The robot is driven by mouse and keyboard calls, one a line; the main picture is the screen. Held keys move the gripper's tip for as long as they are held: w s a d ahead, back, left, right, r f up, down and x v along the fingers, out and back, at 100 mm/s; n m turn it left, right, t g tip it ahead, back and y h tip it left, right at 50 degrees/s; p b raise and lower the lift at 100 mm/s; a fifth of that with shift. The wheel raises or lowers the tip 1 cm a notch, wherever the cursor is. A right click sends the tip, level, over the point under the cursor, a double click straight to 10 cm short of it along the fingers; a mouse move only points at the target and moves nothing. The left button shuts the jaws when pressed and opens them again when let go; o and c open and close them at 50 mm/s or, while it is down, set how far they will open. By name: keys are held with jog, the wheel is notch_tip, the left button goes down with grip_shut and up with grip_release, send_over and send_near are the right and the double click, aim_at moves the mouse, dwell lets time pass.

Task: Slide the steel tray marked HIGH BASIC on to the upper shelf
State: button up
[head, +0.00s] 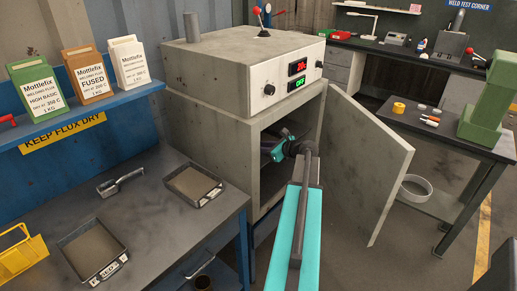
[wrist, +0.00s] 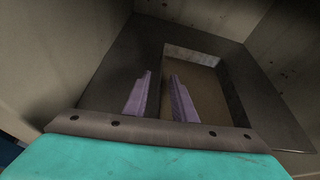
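My gripper (wrist: 160,74) is inside the oven chamber (head: 266,150). In the wrist view its two purple fingers stand apart, and I see nothing clamped between them. Beyond them is a dark, flat metal surface (wrist: 268,85) with a brown-filled rectangular recess (wrist: 205,85), perhaps a tray of flux; no marking shows on it. On the bench, one shallow steel tray with brown granules (head: 62,243) lies at the front, and another (head: 208,200) lies near the oven. Their labels are too small to read. The upper shelf is not clearly distinguishable in the dark chamber.
The oven door (head: 370,165) stands open to the right of my arm. The chamber walls are close around my gripper. Flux bags (head: 37,90) stand on the blue shelf. A scoop (head: 120,181) and a yellow holder (head: 20,253) lie on the bench. A side table (head: 450,137) is at right.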

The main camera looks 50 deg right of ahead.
jog(key=b+v, duration=0.1)
jog(key=v, duration=1.1)
jog(key=shift+b, duration=0.3)
jog(key=shift+d, duration=0.1)
